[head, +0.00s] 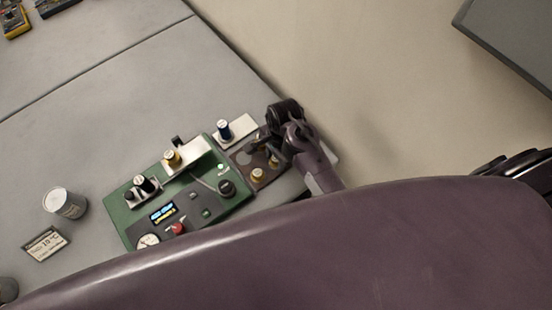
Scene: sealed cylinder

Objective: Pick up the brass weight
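Small brass-coloured pieces (258,174) sit on a dark brown tray (243,160) near the table's right edge; one of these may be the brass weight. Another short brass-topped cylinder (172,158) stands on a pale plate on the green panel. My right gripper (258,146) is over the far part of the brown tray, close beside the brass pieces. It looks dark and small, and its own parts hide some of the tray. I cannot tell whether its fingers are apart or hold anything. My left gripper is not in view.
The green panel (122,212) carries a red button (178,229), a lit display (162,212) and a black knob (227,187). A blue-black cylinder (223,129) stands behind it. A metal can (66,203) and a label card (45,244) are at left.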

